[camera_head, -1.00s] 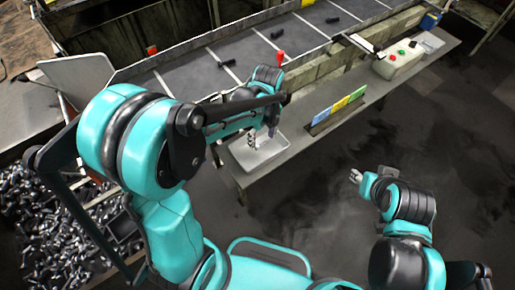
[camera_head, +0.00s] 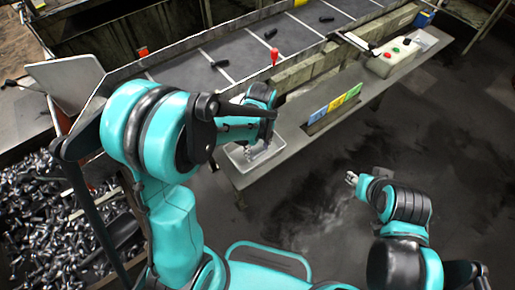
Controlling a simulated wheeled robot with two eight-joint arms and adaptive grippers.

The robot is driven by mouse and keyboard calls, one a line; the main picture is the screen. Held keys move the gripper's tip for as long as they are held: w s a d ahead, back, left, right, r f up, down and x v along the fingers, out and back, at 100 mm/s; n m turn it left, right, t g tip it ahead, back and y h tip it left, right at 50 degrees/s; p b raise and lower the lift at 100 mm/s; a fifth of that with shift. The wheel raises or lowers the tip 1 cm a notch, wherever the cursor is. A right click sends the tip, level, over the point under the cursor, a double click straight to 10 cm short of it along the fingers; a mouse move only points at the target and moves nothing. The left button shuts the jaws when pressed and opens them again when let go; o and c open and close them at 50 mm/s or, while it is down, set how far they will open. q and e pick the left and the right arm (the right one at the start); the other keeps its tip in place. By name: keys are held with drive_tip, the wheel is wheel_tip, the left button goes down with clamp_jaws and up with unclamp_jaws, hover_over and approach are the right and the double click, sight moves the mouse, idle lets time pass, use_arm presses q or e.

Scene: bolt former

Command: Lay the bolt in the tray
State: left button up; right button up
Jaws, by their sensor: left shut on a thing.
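The pale tray (camera_head: 240,168) lies on the grey bench, partly covered by my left arm. My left gripper (camera_head: 257,147) points down over the tray and is shut on the bolt. The bolt itself is mostly hidden by the fingers and too small to make out. I cannot tell whether it touches the tray floor. My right gripper (camera_head: 352,179) is held out over the dark floor, away from the bench; its fingers are too small to read.
Behind the bench runs a conveyor (camera_head: 240,50) with several dark bolts. A red knob (camera_head: 275,55) stands near my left wrist. Coloured cards (camera_head: 333,104) and a button box (camera_head: 394,57) are further right. A bin of loose bolts (camera_head: 50,225) is at lower left.

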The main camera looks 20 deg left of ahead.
use_arm(q)
drive_tip(key=shift+f, duration=0.3)
drive_tip(key=o, duration=1.3)
drive_tip(key=shift+c, duration=0.2)
drive_tip(key=shift+r, duration=0.15)
drive_tip(key=shift+r, duration=0.25)
wheel_tip(320, 180, up, 11)
drive_tip(key=p, duration=0.4)
drive_tip(key=s+a+r+n+t, duration=0.2)
drive_tip(key=s+r+n+t, duration=0.1)
drive_tip(key=n, duration=0.9)
drive_tip(key=s+a+r+n+t, duration=0.2)
drive_tip(key=s+r+n+t, duration=0.2)
drive_tip(key=n, duration=0.9)
drive_tip(key=s, duration=0.3)
drive_tip(key=shift+a+r+t, duration=0.15)
drive_tip(key=shift+a+t, duration=0.2)
drive_tip(key=shift+t, duration=0.05)
